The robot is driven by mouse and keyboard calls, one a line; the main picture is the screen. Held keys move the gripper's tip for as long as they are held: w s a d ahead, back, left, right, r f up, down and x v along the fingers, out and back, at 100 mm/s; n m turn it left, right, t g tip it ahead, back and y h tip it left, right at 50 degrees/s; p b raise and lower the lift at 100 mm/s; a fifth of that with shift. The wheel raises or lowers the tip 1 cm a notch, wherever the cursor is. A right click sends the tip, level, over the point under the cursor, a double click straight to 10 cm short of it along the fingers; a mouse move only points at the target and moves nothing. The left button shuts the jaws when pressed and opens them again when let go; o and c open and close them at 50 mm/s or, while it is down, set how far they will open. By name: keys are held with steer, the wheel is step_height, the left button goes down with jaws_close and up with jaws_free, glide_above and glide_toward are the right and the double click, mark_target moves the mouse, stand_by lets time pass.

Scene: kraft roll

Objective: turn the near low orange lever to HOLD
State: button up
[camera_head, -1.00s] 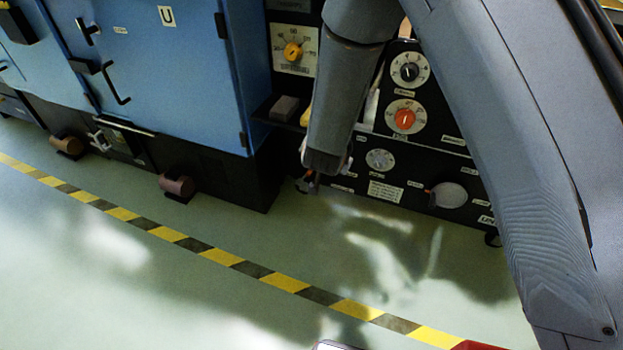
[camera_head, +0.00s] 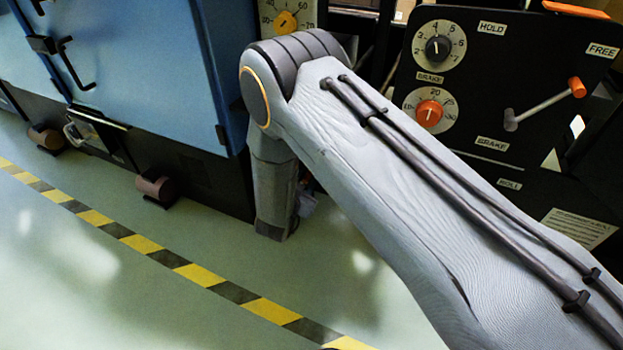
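A lever with an orange knob (camera_head: 577,87) and a grey rod sits on the black panel (camera_head: 470,75) at the right. Its rod slopes up to the right from its pivot, and the knob is below the FREE label (camera_head: 602,50). The HOLD label (camera_head: 492,28) is up and left of the knob. A BRAKE label (camera_head: 492,144) is below the pivot. I cannot tell whether this is the lever named in the task; my arm covers the lower panel. My gripper's fingers are hidden behind my arm, well left of this lever.
A numbered dial (camera_head: 438,48) and an orange-red dial (camera_head: 429,113) are left of the lever. An orange bar (camera_head: 575,9) tops the panel. A blue cabinet (camera_head: 130,70) stands at the left. The green floor is open, with a yellow-black stripe (camera_head: 190,273) across it.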

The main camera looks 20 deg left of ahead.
steer(key=shift+b+x, duration=0.6)
steer(key=shift+x, duration=1.15)
steer(key=shift+a, duration=0.1)
